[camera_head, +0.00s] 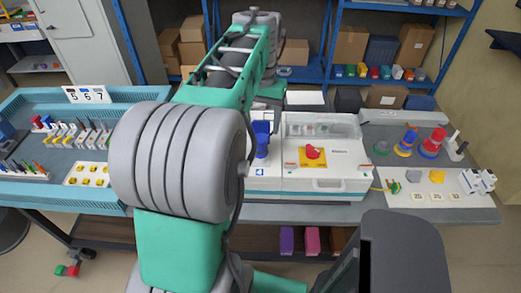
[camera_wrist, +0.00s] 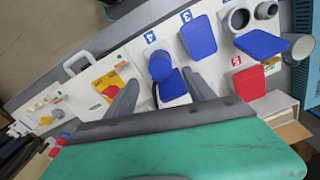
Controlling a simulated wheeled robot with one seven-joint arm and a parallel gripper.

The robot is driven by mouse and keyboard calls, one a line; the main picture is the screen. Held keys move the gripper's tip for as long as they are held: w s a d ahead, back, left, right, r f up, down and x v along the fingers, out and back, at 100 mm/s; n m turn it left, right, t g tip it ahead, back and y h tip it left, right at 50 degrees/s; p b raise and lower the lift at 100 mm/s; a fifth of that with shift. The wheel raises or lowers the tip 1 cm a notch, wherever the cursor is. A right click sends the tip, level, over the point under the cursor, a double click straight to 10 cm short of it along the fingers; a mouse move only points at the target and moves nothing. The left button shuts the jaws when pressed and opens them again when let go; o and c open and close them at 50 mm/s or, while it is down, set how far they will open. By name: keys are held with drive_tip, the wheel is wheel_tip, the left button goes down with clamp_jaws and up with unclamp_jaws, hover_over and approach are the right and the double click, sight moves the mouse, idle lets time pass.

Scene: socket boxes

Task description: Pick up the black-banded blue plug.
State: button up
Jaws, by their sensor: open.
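In the wrist view a round blue piece (camera_wrist: 160,66), probably the blue plug, stands at the socket marked 4, with a flat blue lid (camera_wrist: 173,87) beside it. A black band cannot be made out. In the head view blue shows upright at that spot (camera_head: 262,138), just right of my arm, and plug and lid cannot be told apart there. My gripper (camera_wrist: 161,77) is open, its two dark fingers apart on either side of the blue parts. Nothing is seen held. In the head view my arm covers much of the area.
The white box carries a yellow plate with a red knob (camera_head: 313,152). In the wrist view a blue lid (camera_wrist: 198,37) and grey round sockets (camera_wrist: 238,18) are close by. The left blue table (camera_head: 60,198) holds several tools.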

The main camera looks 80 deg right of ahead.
sight(260, 138)
drive_tip(key=f, duration=0.2)
drive_tip(key=f+p, duration=0.1)
drive_tip(key=f, duration=0.4)
drive_tip(key=shift+w+a+f+p, duration=0.1)
drive_tip(key=shift+a+f+p, duration=0.2)
clamp_jaws()
